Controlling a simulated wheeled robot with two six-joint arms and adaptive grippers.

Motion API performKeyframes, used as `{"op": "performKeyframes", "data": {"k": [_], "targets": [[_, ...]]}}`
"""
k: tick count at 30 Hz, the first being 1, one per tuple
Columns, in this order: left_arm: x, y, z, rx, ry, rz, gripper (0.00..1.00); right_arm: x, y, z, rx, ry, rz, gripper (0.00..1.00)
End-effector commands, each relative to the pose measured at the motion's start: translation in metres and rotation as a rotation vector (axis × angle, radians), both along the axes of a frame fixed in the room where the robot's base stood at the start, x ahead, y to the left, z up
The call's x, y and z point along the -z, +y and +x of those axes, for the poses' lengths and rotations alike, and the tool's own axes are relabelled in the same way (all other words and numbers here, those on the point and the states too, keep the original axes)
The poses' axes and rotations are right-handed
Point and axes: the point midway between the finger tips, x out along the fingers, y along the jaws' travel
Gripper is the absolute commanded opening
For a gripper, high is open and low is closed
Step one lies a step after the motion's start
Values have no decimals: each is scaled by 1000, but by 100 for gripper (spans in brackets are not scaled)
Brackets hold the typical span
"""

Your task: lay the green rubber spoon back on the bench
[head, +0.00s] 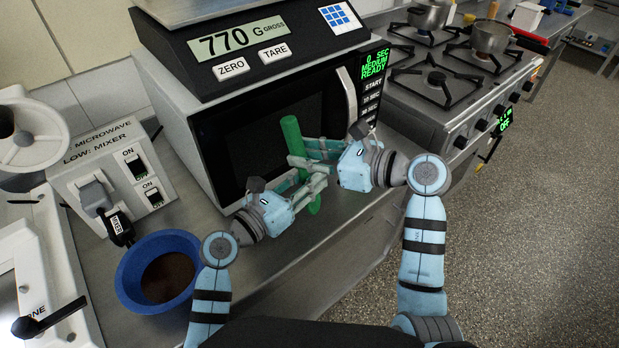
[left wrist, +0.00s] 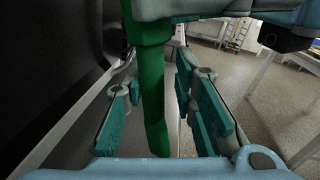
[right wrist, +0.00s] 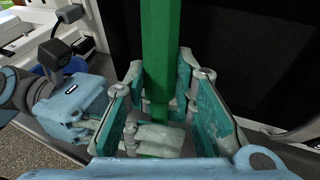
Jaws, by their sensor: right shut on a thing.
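The green rubber spoon (head: 292,132) stands nearly upright in front of the dark microwave door, above the bench (head: 345,205). My right gripper (head: 312,150) is shut on the spoon, coming in from the right. The spoon rises between its pads in the right wrist view (right wrist: 160,45). My left gripper (head: 308,187) is lower on the spoon, with its fingers open on either side. In the left wrist view the spoon (left wrist: 152,85) passes between these fingers with gaps visible. The spoon's middle is partly hidden by the grippers.
The microwave (head: 215,135) with a scale (head: 240,45) on top stands close behind the spoon. A blue bowl (head: 130,285) with brown contents and a switch box (head: 95,170) are at the left. A gas stove (head: 455,110) is at the right. The bench strip before the microwave looks clear.

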Motion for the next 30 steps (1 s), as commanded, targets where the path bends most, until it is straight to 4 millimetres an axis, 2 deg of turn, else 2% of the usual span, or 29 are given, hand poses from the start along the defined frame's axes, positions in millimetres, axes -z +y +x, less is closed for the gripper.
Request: {"op": "performKeyframes", "data": {"k": [6, 7, 11, 19, 22, 26, 30], "targets": [[-1, -2, -2, 10, 1, -6, 0, 0, 0, 1, 6, -3, 2, 0], [-1, -2, -2, 9, 0, -6, 0, 0, 0, 2, 6, -3, 1, 29], [-1, -2, -2, 8, 0, -5, 0, 0, 0, 1, 5, -3, 1, 47], [-1, -2, -1, 7, 0, -4, 0, 0, 0, 1, 4, -1, 1, 47], [-1, -1, -1, 6, 0, -4, 0, -2, -7, -1, 4, -4, 1, 47], [-1, -1, -1, 6, 0, -4, 0, -8, -30, -12, 6, -4, -4, 47], [-1, -1, -1, 6, 0, -4, 0, -17, -67, -27, 7, -5, -7, 47]]}}
